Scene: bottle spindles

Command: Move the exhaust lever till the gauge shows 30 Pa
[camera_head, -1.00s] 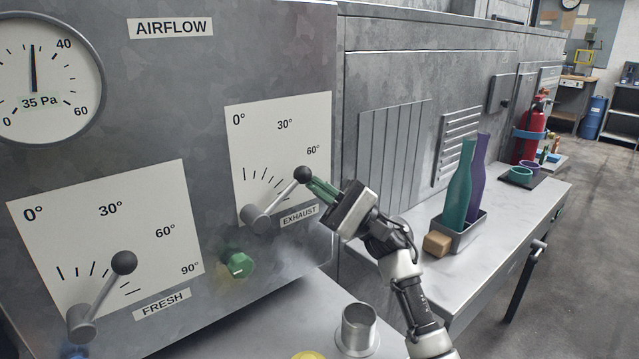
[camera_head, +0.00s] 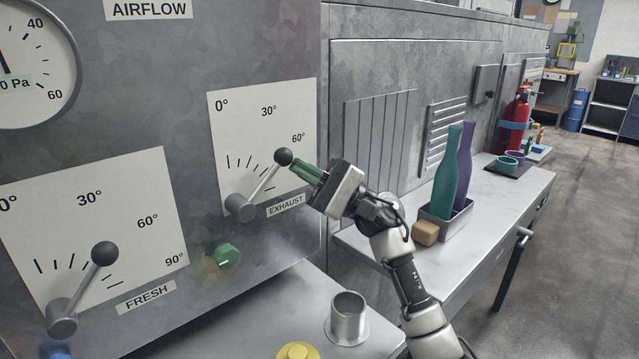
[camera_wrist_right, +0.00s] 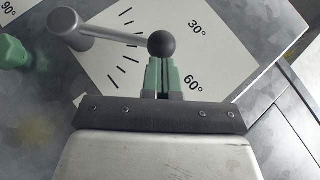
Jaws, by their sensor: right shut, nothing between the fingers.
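The exhaust lever has a black ball knob (camera_head: 284,157) on a grey arm and points up and right, a little below the 60° mark of its dial plate (camera_head: 230,115). My right gripper (camera_head: 294,165) is shut and empty, its green fingertips at the lower right of the knob. In the right wrist view the shut fingertips (camera_wrist_right: 162,65) lie right at the knob (camera_wrist_right: 161,43); I cannot tell whether they touch. The round gauge (camera_head: 30,60) is cut off by the left edge. Its readout shows only "0 Pa", and its needle leans left of upright. My left gripper is out of view.
The fresh lever (camera_head: 104,253) is at lower left. A green knob (camera_head: 222,257) sits below the exhaust plate. A metal cup (camera_head: 348,318) and a yellow part (camera_head: 297,351) are on the front bench. Bottles in a tray (camera_head: 446,215) and a tan block (camera_head: 425,233) are right of my arm.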

